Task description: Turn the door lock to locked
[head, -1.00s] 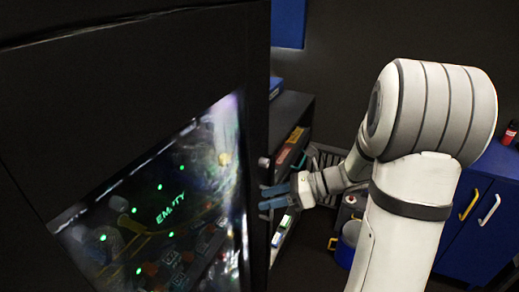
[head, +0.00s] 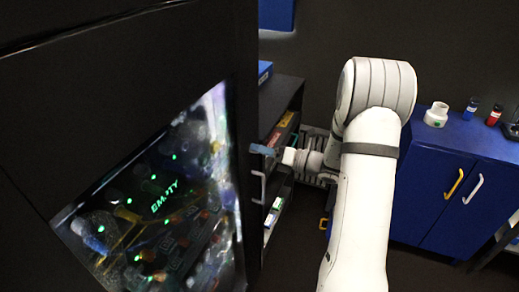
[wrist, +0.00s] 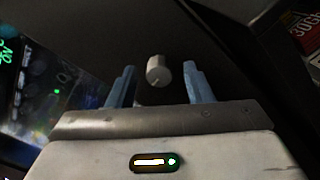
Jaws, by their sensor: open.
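The door lock is a small grey round knob (wrist: 158,69) with a dark pointer line, on a black door face (wrist: 225,50). In the wrist view it shows between the two blue fingertips of my gripper, with a gap on either side. In the head view my gripper (head: 261,150) is at the edge of the dark cabinet (head: 130,75). The knob cannot be made out there. My gripper is open and holds nothing. I cannot tell whether the fingertips reach past the knob's face.
A pale handle (head: 258,187) stands on the cabinet's side just below my gripper. Dark shelves (head: 288,95) with boxes stand behind. A blue cabinet (head: 425,190) is at the right.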

